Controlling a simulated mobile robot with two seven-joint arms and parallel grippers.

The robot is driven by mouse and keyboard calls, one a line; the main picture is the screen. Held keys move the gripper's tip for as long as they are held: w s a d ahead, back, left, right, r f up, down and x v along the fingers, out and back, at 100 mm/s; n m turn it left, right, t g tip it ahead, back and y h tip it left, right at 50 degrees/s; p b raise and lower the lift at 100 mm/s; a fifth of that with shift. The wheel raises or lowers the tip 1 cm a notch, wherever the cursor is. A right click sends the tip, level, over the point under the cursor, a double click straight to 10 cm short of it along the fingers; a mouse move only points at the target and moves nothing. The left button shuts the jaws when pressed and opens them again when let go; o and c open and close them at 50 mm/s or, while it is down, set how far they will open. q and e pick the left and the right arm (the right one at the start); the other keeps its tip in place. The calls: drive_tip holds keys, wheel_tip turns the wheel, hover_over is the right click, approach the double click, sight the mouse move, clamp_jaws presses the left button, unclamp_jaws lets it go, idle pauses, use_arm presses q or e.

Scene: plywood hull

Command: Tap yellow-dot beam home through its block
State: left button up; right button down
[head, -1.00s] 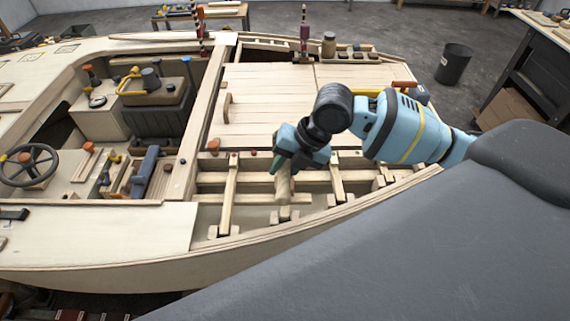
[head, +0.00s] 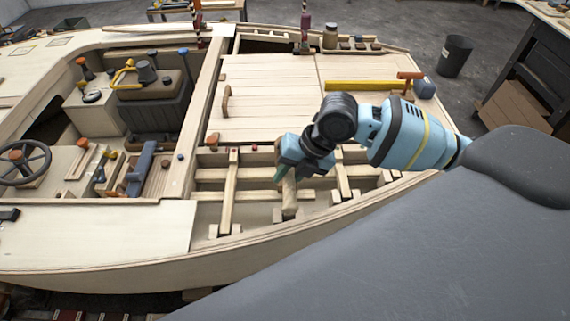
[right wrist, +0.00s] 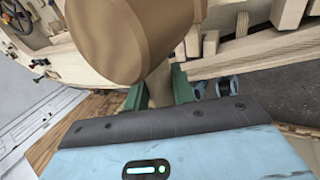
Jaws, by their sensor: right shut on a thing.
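My right gripper (head: 287,172) is shut on the handle of a wooden mallet (right wrist: 130,40). The mallet's thick round head fills the upper middle of the right wrist view, and its handle (right wrist: 159,86) sits between the green fingers. In the head view the mallet (head: 289,196) hangs below the gripper, over the open frame bay of the hull. Pale beams cross this bay, one at left (head: 228,195) and one at right (head: 343,180). The gripper hides part of the bay between them. I cannot make out a yellow dot. My left gripper is not in view.
The hull's near rim (head: 270,236) runs below the bay. Planked decking (head: 265,100) lies beyond it, with a yellow bar (head: 360,86) and an orange-and-blue tool (head: 424,89) on top. A cockpit with a steering wheel (head: 22,165) is at left.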

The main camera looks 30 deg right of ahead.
drive_tip(key=shift+f, duration=0.3)
drive_tip(key=shift+r, duration=0.1)
drive_tip(key=shift+w, duration=0.1)
drive_tip(key=shift+r, duration=0.1)
idle(0.3)
